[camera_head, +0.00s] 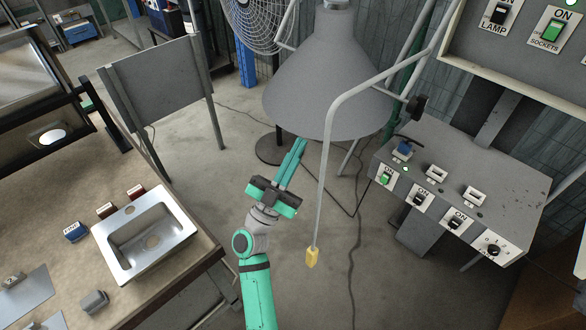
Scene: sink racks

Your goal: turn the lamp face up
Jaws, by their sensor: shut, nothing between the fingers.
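The lamp (330,85) is a large grey cone-shaped shade at the upper middle, with its wide mouth facing down. A bent grey metal tube (328,150) runs in front of the shade and down to a yellow tip (312,257). A black knob (416,105) sits at the right of the shade. My gripper (299,148) is teal, with its fingers together and empty. Its fingertips show just below the shade's lower rim in the picture; I cannot tell whether they touch it. The inside of the shade is hidden.
A workbench with a metal sink (180,232) stands at the left. A grey control box (470,185) with switches stands at the right, below a wall switch panel (520,65). A fan (258,20) and a grey board (158,80) stand behind. Cables lie on the floor.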

